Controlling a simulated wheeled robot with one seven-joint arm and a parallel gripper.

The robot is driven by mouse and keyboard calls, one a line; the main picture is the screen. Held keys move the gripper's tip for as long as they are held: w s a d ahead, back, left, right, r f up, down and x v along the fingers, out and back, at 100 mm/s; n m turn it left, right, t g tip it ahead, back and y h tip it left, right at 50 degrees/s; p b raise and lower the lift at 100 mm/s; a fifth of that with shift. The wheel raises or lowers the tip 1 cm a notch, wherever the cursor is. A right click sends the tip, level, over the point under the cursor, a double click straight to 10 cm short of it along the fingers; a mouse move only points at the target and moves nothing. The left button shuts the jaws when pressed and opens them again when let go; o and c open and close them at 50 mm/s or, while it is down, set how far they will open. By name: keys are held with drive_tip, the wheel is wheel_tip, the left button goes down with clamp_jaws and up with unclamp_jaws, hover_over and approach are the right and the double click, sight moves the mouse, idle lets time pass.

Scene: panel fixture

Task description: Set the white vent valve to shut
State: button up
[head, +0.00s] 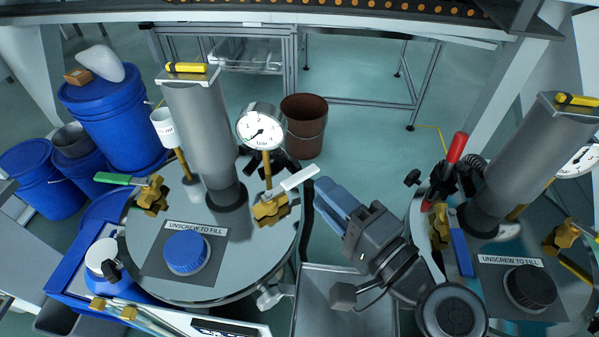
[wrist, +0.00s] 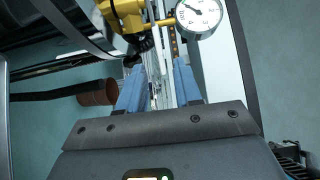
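The white vent valve is a brass body (head: 271,208) with a white lever (head: 300,179), on the right side of the left round tank lid. Its lever slants up and right, away from the body. My gripper (head: 328,193) has blue fingers and is just right of the lever's free end. In the wrist view my gripper (wrist: 158,78) shows its fingers apart, with a pale strip visible between them. A brass valve body (wrist: 125,14) is beyond the fingertips there. I cannot tell whether the fingers touch the lever.
A pressure gauge (head: 261,127) stands behind the valve, close to a grey column (head: 203,130). A green-handled valve (head: 151,194) and a blue cap (head: 186,252) are on the same lid. A second tank with a red lever (head: 457,148) is at right.

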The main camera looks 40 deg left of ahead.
sight(304, 173)
drive_tip(key=x, duration=0.6)
drive_tip(key=shift+w+a+p, duration=0.1)
drive_tip(key=shift+a+p, duration=0.15)
drive_tip(key=shift+p, duration=0.15)
drive_tip(key=shift+c, duration=0.4)
clamp_jaws()
